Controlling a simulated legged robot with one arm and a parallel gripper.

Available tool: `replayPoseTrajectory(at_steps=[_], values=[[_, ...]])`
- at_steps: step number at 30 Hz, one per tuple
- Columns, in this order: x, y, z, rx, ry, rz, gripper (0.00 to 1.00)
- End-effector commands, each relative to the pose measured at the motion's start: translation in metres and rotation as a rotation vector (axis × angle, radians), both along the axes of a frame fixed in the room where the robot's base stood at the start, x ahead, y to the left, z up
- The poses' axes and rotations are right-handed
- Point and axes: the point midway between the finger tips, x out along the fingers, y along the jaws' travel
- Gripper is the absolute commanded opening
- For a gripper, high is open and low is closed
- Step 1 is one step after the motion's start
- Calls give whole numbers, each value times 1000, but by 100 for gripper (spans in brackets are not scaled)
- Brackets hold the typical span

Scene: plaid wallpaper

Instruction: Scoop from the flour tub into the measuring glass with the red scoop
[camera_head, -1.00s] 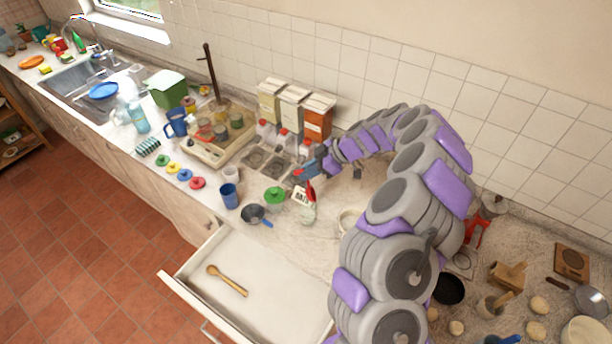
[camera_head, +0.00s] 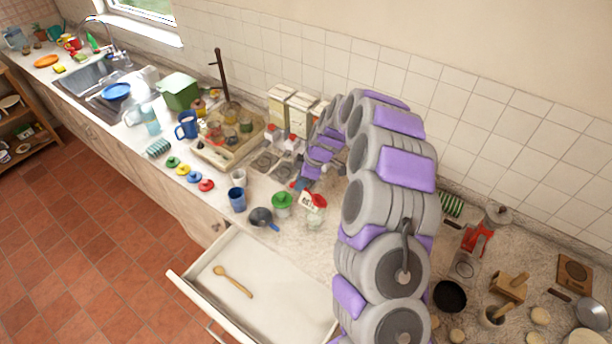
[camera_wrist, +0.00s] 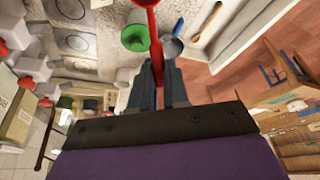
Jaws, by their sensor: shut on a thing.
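My gripper (camera_wrist: 156,88) is shut on the handle of the red scoop (camera_wrist: 153,35), which points away from the fingers to the top edge of the wrist view. The scoop's far end is cut off there, so its contents cannot be seen. In the head view the red scoop (camera_head: 319,200) shows beside my gripper (camera_head: 300,184), above the counter. Below it stands a small clear vessel (camera_head: 314,221), which may be the measuring glass. I cannot make out the flour tub for certain; my arm hides part of the counter.
A green-lidded jar (camera_head: 282,203), a small blue-handled pan (camera_head: 262,217) and a blue cup (camera_head: 237,199) stand left of the scoop. An open drawer (camera_head: 262,290) with a wooden spoon (camera_head: 232,282) juts out in front. Tall boxes (camera_head: 300,112) stand against the wall.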

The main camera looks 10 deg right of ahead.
Motion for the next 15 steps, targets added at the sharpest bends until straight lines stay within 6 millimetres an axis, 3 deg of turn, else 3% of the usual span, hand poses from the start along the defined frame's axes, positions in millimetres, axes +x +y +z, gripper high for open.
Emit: replayPoseTrajectory(at_steps=[15], values=[[8, 25, -5, -255, 64, 2, 0]])
